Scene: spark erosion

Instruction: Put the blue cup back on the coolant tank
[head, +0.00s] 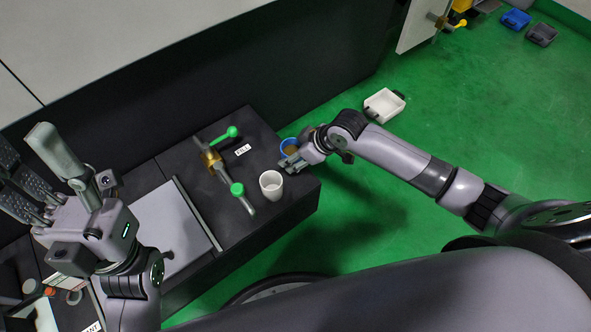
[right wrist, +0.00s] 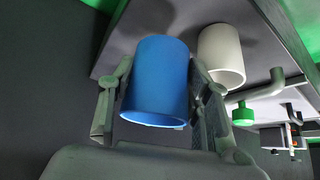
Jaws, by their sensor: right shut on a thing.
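The blue cup (head: 289,145) is at the far right edge of the dark coolant tank (head: 262,134), which has a FILL label. My right gripper (head: 291,160) is shut on the cup. In the right wrist view the blue cup (right wrist: 156,82) sits between both fingers, its open end toward the camera. It overlaps the tank edge there; I cannot tell whether it touches the tank. My left gripper (head: 26,150) is at the left, fingers spread apart, with nothing seen between them.
A white cup (head: 271,185) stands on the tank near the blue cup, also in the right wrist view (right wrist: 221,56). A brass valve and pipe with green handles (head: 237,189) are left of it. A white bin (head: 384,105) lies on the green floor beyond the tank.

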